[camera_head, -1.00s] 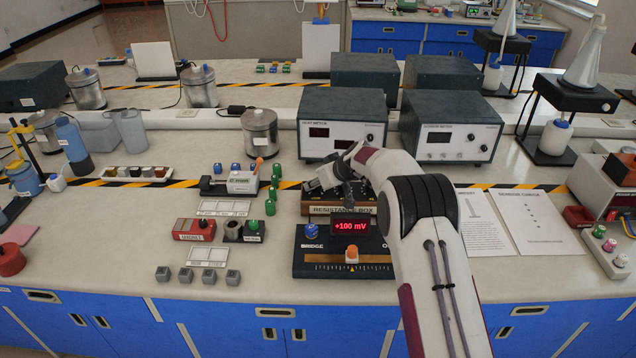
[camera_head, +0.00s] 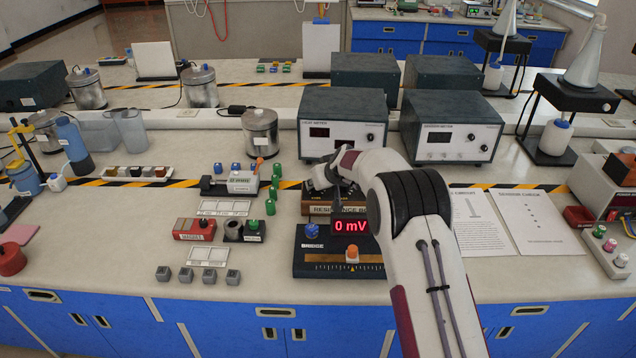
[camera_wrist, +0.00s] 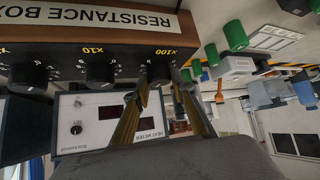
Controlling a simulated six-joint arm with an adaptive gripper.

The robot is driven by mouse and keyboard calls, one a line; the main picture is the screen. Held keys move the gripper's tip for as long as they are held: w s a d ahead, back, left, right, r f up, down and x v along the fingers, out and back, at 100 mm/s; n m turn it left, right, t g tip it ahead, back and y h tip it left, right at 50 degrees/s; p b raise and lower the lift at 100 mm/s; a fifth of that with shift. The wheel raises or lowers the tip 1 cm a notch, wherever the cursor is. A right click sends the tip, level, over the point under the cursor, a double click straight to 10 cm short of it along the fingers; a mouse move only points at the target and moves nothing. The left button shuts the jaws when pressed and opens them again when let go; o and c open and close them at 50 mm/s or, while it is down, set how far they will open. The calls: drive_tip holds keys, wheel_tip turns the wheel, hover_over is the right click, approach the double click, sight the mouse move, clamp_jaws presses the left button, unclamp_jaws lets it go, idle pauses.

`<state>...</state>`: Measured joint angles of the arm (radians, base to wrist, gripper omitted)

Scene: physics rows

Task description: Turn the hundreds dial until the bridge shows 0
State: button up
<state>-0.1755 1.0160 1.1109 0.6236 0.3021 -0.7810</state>
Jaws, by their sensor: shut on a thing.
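The wooden resistance box (camera_head: 318,208) stands behind the bridge, partly hidden by my arm. In the wrist view it appears upside down, with a row of black dials marked in yellow. The hundreds dial (camera_wrist: 158,72), under the "x100" mark, is between my fingertips. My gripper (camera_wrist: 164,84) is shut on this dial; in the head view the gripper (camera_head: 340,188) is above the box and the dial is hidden. The bridge (camera_head: 310,262) is a dark board with a slide scale. Its red display (camera_head: 350,227) reads "0 mV".
The x10 dial (camera_wrist: 100,72) is beside my fingers, with another dial (camera_wrist: 30,76) beyond it. The heat meter (camera_head: 342,125) stands close behind the box. An orange slider (camera_head: 352,253) sits on the bridge.

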drive_tip(key=shift+m+h, duration=0.4)
drive_tip(key=shift+m, duration=0.1)
idle(0.4)
drive_tip(key=o, duration=1.1)
drive_tip(key=shift+s+r, duration=0.1)
drive_tip(key=shift+r, duration=0.05)
drive_tip(key=shift+s+d+r, duration=0.2)
drive_tip(key=shift+s+r, duration=0.25)
drive_tip(key=shift+r, duration=0.1)
drive_tip(key=v, duration=1)
drive_tip(key=shift+s, duration=0.2)
drive_tip(key=shift+f, duration=0.15)
